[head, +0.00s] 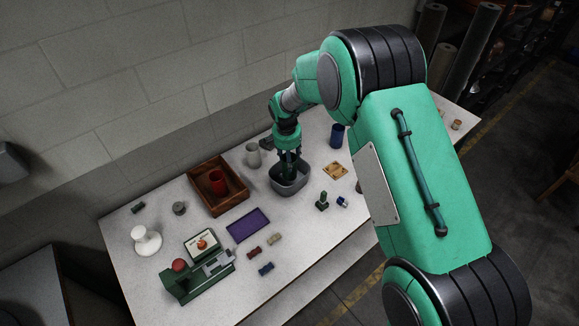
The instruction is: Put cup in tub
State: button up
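A grey tub (302,182) stands on the table near its middle. My gripper (289,170) points down over the tub, with its fingertips at or inside the tub's opening. The fingers are small and dark here, so I cannot tell whether they are open, shut or holding something. A red cup (217,182) stands in a brown wooden tray (207,201) left of the tub. A pale grey mug (253,155) stands between that tray and the tub. A dark blue cup-like container (337,136) stands behind and right of the tub. The tub's inside is mostly hidden.
A purple tray (248,225), a green press (195,276), a white stand (146,241) and several small blocks lie at the front and left. A dark green stamp-like piece (322,201) and a tan board (335,170) are right of the tub. A wall runs behind the table.

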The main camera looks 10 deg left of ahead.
jog(key=shift+f, duration=0.25)
jog(key=shift+f, duration=1.75)
jog(key=shift+f, duration=0.2)
jog(key=o, duration=1.6)
jog(key=shift+r, duration=0.1)
jog(key=r, duration=0.4)
jog(key=s+r, duration=0.1)
jog(key=r, duration=0.7)
jog(key=shift+s+a, duration=0.25)
jog(key=shift+s, duration=0.1)
jog(key=shift+r, duration=0.1)
